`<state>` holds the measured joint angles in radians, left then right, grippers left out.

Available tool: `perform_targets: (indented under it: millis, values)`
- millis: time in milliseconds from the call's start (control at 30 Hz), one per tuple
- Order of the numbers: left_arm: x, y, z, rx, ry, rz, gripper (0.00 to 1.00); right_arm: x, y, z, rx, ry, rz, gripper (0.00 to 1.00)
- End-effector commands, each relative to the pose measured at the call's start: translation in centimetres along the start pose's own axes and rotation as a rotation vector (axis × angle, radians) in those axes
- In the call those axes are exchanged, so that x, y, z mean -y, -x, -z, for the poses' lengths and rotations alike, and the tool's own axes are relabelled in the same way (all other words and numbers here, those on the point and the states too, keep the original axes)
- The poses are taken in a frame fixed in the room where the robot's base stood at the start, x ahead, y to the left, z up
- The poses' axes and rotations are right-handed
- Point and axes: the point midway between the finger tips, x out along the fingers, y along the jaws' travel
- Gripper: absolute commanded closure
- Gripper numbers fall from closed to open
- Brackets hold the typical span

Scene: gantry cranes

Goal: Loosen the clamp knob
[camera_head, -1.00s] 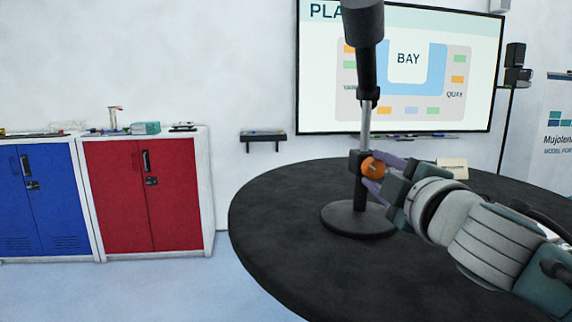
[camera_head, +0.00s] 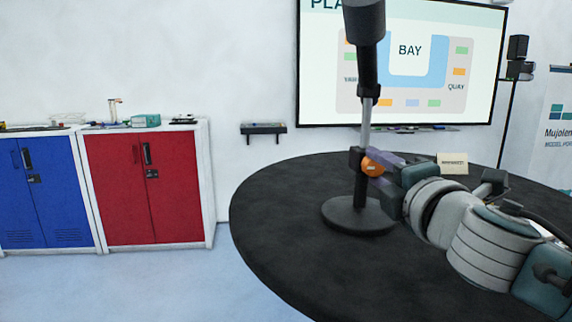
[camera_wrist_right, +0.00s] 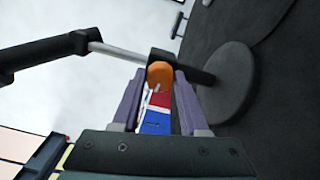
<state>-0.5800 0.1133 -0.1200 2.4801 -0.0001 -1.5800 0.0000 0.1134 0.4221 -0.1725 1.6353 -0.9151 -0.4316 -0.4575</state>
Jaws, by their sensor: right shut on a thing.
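The orange clamp knob (camera_head: 373,165) sits on the side of a dark clamp block (camera_head: 356,160) on an upright metal post (camera_head: 364,126). The post rises from a round dark base (camera_head: 357,215) on the black table. My right gripper (camera_head: 378,166) is shut on the knob, its purple fingers on either side of it. In the right wrist view, the knob (camera_wrist_right: 160,74) lies between the fingertips, and a small pale mark shows on it. The far side of the clamp is hidden. My left gripper is not in view.
The round black table (camera_head: 285,215) is mostly clear. A small cream sign (camera_head: 453,164) stands behind my right arm. A wall screen (camera_head: 405,65), a small wall shelf (camera_head: 263,129), and blue (camera_head: 45,195) and red (camera_head: 142,190) cabinets stand beyond the table.

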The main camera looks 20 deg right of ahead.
Motion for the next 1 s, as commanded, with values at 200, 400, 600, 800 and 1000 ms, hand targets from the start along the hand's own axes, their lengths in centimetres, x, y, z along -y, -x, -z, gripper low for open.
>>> perform_targets:
  millis: [200,400,600,800,1000]
  values:
    - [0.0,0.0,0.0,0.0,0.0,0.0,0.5,0.0,0.0,0.1,-0.002,0.002,-0.001,1.0]
    - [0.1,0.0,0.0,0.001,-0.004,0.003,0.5,0.0,0.0,0.1,-0.002,0.001,-0.001,0.5]
    - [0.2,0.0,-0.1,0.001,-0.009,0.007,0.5,0.0,0.0,0.0,-0.001,0.001,0.0,0.27]
    - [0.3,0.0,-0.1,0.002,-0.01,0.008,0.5,0.0,0.0,0.0,-0.001,0.001,0.0,0.27]
    - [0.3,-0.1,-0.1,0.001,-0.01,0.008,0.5,0.1,1.0,0.0,-0.001,0.001,0.001,0.27]
